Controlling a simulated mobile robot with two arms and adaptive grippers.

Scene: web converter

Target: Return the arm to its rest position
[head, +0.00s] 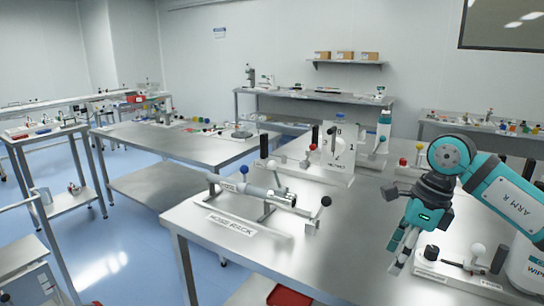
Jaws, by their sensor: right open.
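My right arm, teal and grey and marked "ARM R", comes in from the right edge. Its gripper (402,250) points down above the right part of the near steel table (330,230). The gripper is open, and I see nothing between its fingers. My left gripper is not in view.
On the near table lies a grey cylinder on a rack marked "HOSE RACK" (232,224). A white upright panel (338,150) stands behind. A wipes tub (525,262) and a small knobbed fixture (470,262) are close right of the gripper.

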